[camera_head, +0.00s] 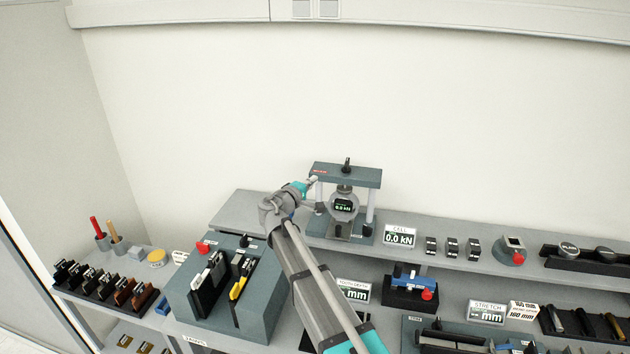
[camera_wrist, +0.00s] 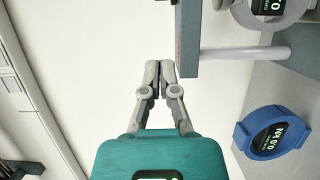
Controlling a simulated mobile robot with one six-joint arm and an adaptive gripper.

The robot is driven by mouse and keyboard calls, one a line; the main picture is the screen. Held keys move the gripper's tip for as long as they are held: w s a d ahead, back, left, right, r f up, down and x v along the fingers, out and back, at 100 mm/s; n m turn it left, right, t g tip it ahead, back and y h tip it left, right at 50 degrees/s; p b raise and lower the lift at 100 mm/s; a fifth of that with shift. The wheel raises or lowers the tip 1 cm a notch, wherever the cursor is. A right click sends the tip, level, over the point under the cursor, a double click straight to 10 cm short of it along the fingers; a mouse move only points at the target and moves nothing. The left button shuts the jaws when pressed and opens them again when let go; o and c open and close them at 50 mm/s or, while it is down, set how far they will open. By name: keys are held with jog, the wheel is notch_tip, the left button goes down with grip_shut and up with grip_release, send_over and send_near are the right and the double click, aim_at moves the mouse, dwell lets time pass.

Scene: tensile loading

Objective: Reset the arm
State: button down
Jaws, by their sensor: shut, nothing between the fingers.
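My gripper shows in the wrist view (camera_wrist: 160,68) with its two grey fingertips together and nothing between them. In the head view my gripper (camera_head: 312,180) is at the left end of the test frame's dark top beam (camera_head: 360,177), close to it; whether they touch cannot be told. In the wrist view the beam (camera_wrist: 187,40) lies just right of the fingertips. The frame holds a round grey gauge (camera_head: 344,205) reading 0.0 kN. My arm reaches up from the bottom of the head view and covers part of the shelves.
A grey block with slots (camera_head: 255,312) stands left of my arm. A 0.0 kN sign (camera_head: 399,237) stands right of the frame, with several small grips beyond. A blue vise (camera_head: 412,280) is lower down. A blue round display (camera_wrist: 270,135) shows in the wrist view. The wall above is clear.

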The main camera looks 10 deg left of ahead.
jog(key=s+d+f+m+g+b, duration=0.1)
jog(key=s+d+f+m+g, duration=0.2)
jog(key=d, duration=0.5)
jog(key=s+d+f+m+g+h, duration=0.1)
jog(key=s+d+f+m+g, duration=0.15)
jog(key=d+f, duration=0.4)
jog(key=s+d+f+m+g+b, duration=0.1)
jog(key=s+d+f+m+g, duration=0.2)
jog(key=d, duration=0.7)
jog(key=s+d+f+m+g+y, duration=0.2)
jog(key=s+d+f+g+y, duration=0.2)
jog(key=s, duration=0.6)
jog(key=s+d+f+m+g+y+b, duration=0.1)
jog(key=s+d+f+m+g+y, duration=0.2)
jog(key=s+d, duration=0.4)
jog(key=s+f+g+y, duration=0.1)
jog(key=s+f, duration=0.1)
jog(key=s, duration=0.1)
jog(key=shift+f, duration=0.25)
jog(key=shift+a, duration=0.1)
